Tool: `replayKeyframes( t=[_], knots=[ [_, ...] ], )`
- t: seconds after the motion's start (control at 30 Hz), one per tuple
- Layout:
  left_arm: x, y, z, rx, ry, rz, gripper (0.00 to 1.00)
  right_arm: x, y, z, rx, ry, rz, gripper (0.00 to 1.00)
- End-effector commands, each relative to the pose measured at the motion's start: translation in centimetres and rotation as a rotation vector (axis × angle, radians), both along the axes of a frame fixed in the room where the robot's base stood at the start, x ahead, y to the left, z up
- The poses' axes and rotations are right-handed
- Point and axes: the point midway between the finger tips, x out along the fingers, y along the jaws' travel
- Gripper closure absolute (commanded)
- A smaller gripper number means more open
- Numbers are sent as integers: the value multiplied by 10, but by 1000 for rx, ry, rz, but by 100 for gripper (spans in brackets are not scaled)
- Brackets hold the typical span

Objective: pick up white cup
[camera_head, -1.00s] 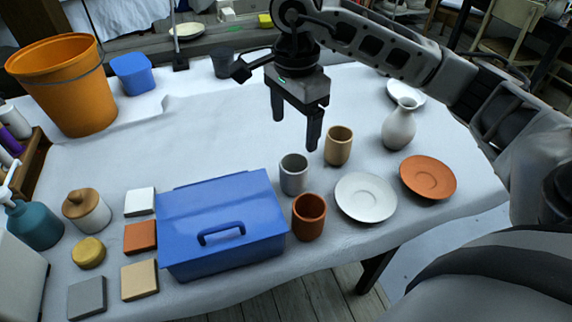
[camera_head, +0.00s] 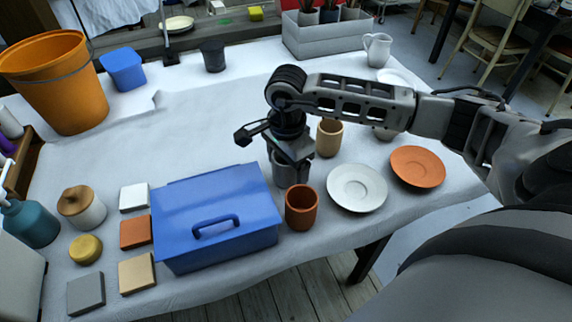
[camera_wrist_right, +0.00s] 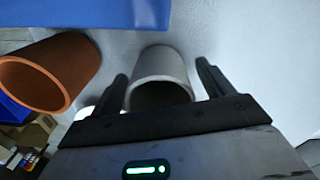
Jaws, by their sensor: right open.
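The white cup, which looks light grey, (camera_head: 290,181) stands upright on the cloth-covered table, just right of the blue lidded box. My right gripper (camera_head: 292,166) is over it, pointing down, and hides its upper part. In the right wrist view the cup (camera_wrist_right: 161,68) sits between the two open fingers of that gripper (camera_wrist_right: 162,72), one on each side. I see a gap to the right finger; whether the left finger touches is unclear. My left gripper is not in view.
A terracotta cup (camera_head: 301,208) stands close in front, and a tan cup (camera_head: 329,139) behind right. The blue box (camera_head: 218,222) is just left. A white saucer (camera_head: 357,190) and an orange saucer (camera_head: 417,168) lie right. The cloth (camera_head: 190,130) behind the box is clear.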

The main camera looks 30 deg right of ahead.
Motion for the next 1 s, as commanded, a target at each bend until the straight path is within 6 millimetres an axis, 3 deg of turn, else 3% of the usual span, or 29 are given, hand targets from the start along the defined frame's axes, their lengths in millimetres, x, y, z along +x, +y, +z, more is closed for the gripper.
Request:
replayKeyframes(
  t=[0.17, 0.37, 0.4, 0.73, 1.0],
  knots=[
    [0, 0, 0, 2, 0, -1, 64, 0, 0, -1, 0, 0, 0, 20],
    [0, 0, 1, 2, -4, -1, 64, 0, 0, 0, 0, 0, 0, 70],
    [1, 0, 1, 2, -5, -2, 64, 0, 0, 0, 0, 0, 0, 72],
    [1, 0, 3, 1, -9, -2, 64, 1, 0, 8, 0, -4, 0, 72],
    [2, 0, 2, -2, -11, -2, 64, 2, 0, 59, 0, -8, 0, 72]
  ],
)
